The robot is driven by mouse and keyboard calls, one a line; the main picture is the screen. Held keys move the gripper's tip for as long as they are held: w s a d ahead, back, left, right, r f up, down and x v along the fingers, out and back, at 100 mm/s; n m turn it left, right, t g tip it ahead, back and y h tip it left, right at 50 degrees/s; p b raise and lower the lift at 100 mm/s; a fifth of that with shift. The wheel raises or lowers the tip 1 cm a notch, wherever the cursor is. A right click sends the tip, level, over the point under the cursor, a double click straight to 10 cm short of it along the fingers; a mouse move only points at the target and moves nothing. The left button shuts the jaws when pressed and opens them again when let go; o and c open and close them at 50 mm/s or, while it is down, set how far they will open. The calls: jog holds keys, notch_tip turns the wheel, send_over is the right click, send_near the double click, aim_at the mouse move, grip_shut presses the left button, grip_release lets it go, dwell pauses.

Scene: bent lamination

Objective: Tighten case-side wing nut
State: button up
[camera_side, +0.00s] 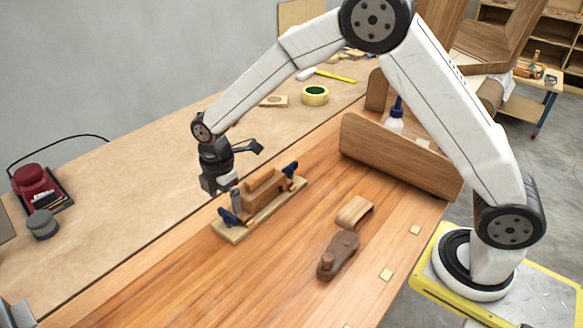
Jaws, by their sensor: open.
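A bending jig with a pale wooden base (237,234) lies on the bench and holds a brown wooden block (264,187). One blue wing nut (229,217) is at its near left end, and another blue wing nut (290,169) is at its far right end. I cannot tell which one is on the case side. A grey upright part (236,200) stands by the near wing nut. My gripper (219,183) is open, above and just behind the near left end of the jig. It appears apart from both wing nuts. Its fingertips are small and hard to make out.
A curved wood piece (354,210) and a dark brown hand plane (338,255) lie right of the jig. A wooden tote (397,158) with a bottle (395,117) stands at back right. The front bench is clear.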

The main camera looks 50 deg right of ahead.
aim_at(227, 212)
jog(key=shift+f, duration=2.2)
jog(key=shift+c, duration=0.2)
jog(key=c, duration=0.9)
